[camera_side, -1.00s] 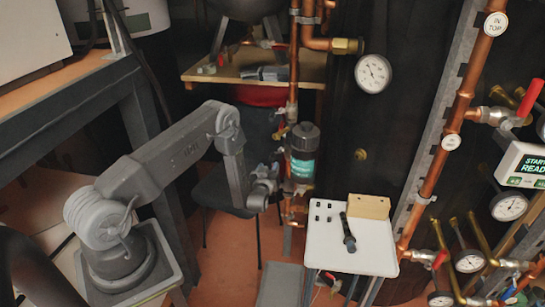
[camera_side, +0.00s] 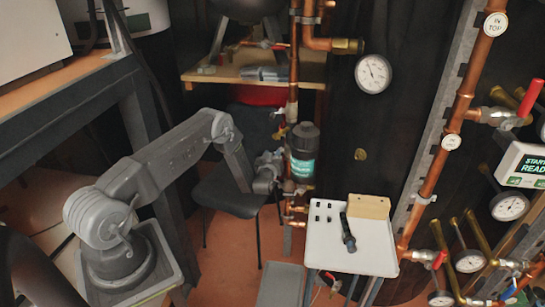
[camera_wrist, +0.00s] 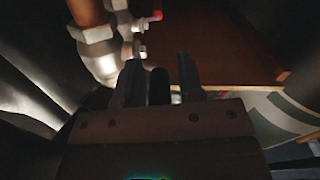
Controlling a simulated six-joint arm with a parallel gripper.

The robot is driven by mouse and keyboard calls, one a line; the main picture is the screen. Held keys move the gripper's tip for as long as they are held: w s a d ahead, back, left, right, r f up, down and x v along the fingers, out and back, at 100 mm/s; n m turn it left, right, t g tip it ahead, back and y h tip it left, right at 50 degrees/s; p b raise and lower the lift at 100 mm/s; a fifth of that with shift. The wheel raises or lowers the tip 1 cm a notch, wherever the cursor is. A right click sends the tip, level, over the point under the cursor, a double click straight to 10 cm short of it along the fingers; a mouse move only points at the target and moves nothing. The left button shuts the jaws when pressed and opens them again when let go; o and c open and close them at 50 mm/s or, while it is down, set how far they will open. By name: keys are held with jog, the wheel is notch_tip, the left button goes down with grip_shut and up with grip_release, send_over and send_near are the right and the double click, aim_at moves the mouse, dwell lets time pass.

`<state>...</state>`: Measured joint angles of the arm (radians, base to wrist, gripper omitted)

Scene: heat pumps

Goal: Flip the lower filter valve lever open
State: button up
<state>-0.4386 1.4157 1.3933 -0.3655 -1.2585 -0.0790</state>
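The filter is a dark cylinder with a teal label (camera_side: 303,148) on the vertical copper pipe in the side view. Brass and metal valve fittings (camera_side: 298,188) sit just below it. The lower lever itself is too small to tell apart there. My gripper (camera_side: 281,165) is close to the left of the filter's lower part. In the wrist view my gripper's two fingers (camera_wrist: 160,78) stand apart, with a dark rounded piece (camera_wrist: 159,86) between them that I cannot identify. Ahead are a metal pipe fitting (camera_wrist: 98,48) and a small red-tipped valve part (camera_wrist: 155,17).
A white table (camera_side: 345,245) with a black tool (camera_side: 347,232) and a wooden block (camera_side: 368,206) stands at lower right of the filter. A pressure gauge (camera_side: 373,73) is above right. A dark chair (camera_side: 225,192) stands behind my arm.

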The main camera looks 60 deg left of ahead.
jog(key=shift+a, duration=0.1)
grip_shut()
jog(key=shift+s, duration=0.1)
jog(key=shift+a+r+g+h, duration=0.1)
jog(key=shift+r+g+h, duration=0.55)
jog(key=shift+g, duration=0.25)
jog(key=shift+a+r+g+h, duration=0.1)
jog(key=shift+r+g+h, duration=0.05)
jog(key=shift+g+h, duration=0.75)
jog(key=shift+c, duration=0.2)
grip_release()
jog(key=shift+o, duration=1.3)
jog(key=shift+d, duration=0.2)
